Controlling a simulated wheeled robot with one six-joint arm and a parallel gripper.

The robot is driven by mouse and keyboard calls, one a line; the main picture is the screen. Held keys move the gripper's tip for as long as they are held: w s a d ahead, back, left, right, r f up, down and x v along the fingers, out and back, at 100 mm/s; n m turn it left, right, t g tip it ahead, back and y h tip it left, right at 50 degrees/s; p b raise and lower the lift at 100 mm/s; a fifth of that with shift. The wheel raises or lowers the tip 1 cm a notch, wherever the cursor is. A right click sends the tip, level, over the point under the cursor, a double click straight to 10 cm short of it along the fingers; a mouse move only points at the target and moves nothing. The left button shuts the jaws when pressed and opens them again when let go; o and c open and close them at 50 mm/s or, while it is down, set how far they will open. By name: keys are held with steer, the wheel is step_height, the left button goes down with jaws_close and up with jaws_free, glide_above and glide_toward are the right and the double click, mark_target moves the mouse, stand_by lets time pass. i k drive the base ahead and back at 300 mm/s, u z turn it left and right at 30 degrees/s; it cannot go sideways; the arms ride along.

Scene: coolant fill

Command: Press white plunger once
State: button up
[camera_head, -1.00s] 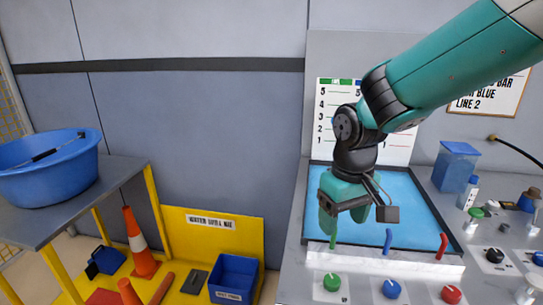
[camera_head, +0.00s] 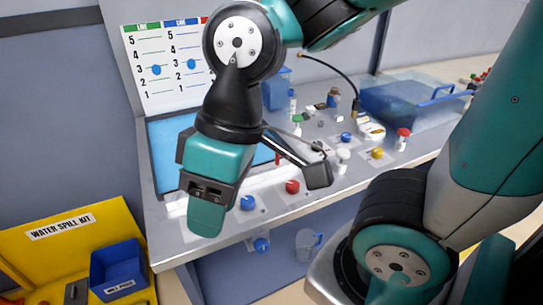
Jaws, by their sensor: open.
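A small white-topped piece (camera_head: 343,156), which looks like the white plunger, stands upright on the grey bench top, right of centre. My gripper (camera_head: 207,214) hangs at the left, over the front edge of the bench and pointing down. One teal finger shows and largely hides the other. The gripper is open, with nothing seen in it. It is well to the left of the white piece and not touching it.
Blue (camera_head: 247,202) and red (camera_head: 292,186) knobs sit along the front of the bench. A yellow knob (camera_head: 377,153), a blue knob (camera_head: 346,137) and a red-capped piece (camera_head: 403,134) surround the white piece. A clear blue tub (camera_head: 405,105) stands behind. My arm covers the right foreground.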

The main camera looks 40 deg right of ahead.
mark_target(343, 154)
steer(key=u, duration=0.05)
steer(key=k, duration=0.2)
steer(key=z, duration=0.15)
steer(key=i, duration=0.2)
steer(key=z, duration=1.25)
